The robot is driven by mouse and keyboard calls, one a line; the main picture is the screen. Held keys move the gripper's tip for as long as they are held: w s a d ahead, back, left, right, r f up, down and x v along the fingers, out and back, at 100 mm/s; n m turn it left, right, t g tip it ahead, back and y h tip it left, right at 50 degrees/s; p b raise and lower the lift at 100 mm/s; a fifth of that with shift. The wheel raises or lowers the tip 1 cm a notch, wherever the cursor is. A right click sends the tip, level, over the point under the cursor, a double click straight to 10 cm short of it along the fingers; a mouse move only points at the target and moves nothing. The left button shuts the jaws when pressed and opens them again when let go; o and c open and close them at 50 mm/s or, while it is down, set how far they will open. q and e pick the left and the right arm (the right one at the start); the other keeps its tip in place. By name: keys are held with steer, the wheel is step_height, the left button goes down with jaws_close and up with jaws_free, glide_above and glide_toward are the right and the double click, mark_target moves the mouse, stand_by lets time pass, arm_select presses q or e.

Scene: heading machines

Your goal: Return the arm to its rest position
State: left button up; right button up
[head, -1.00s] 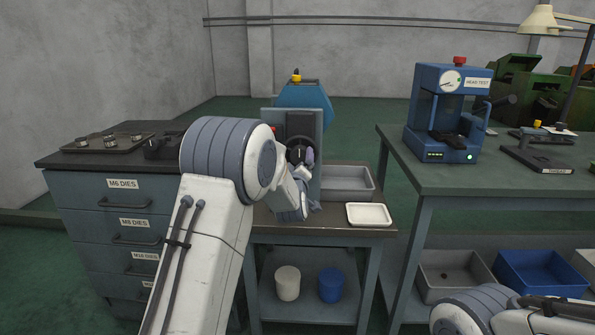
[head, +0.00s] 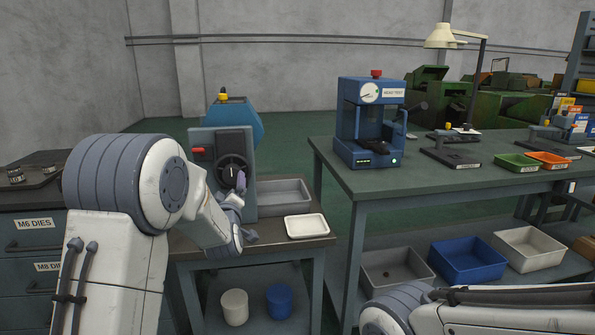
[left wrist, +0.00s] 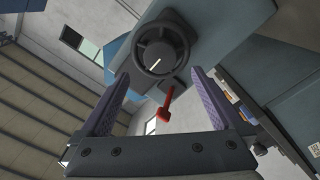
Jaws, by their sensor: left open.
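My left arm comes in from the left in the head view, with its gripper (head: 246,208) in front of the blue and grey machine (head: 208,142). In the left wrist view the two purple fingers (left wrist: 155,105) stand wide apart with nothing between them. Beyond them are the machine's black handwheel (left wrist: 162,50) and a red-tipped lever (left wrist: 166,110). The handwheel also shows in the head view (head: 231,171). The gripper looks apart from the wheel. My right arm lies at the lower right of the head view, with its gripper out of sight.
A grey bin (head: 283,192) and a white tray (head: 306,226) sit on the machine's stand. To the right, a bench (head: 425,183) carries a blue head tester (head: 370,120). Drawers (head: 30,230) stand at the left. Green floor shows between stand and bench.

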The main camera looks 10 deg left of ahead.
mark_target(232, 176)
arm_select(q)
steer(key=x, duration=1)
steer(key=shift+p, duration=0.3)
steer(key=shift+s, duration=0.1)
